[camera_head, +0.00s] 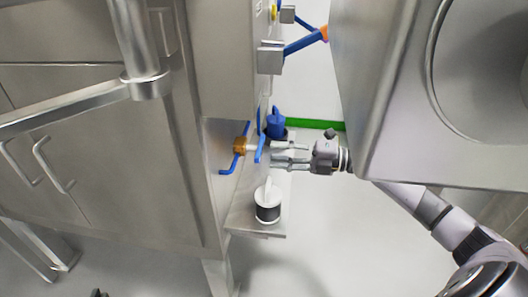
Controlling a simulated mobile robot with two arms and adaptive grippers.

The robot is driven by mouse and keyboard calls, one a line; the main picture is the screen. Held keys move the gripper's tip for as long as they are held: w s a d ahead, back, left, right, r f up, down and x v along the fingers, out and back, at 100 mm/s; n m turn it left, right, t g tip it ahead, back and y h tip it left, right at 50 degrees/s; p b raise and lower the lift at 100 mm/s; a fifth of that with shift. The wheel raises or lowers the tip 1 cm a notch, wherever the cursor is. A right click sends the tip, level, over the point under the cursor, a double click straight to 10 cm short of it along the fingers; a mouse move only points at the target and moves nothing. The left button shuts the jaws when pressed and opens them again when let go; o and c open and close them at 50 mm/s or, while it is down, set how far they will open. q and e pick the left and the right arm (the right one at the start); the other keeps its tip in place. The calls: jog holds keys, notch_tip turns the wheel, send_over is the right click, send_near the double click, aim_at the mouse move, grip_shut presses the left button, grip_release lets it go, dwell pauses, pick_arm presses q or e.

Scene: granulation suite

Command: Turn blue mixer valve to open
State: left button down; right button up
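A valve with a brass-coloured body (240,146) sits on the side of the steel cabinet, left of centre. A blue lever (260,149) stands at its right end, and another blue bar (227,165) hangs at its left. My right gripper (275,154) reaches in from the right with its fingers pointing left at the blue lever. The two fingers are apart, with nothing visible gripped between them. The fingertips are very close to the lever; I cannot tell whether they touch it. My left gripper is not in view.
A large steel vessel (400,120) hangs above my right arm. Blue levers (303,43) show higher up.

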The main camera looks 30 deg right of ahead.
jog(key=v, duration=0.6)
jog(key=shift+s+d, duration=0.15)
dwell(0.3)
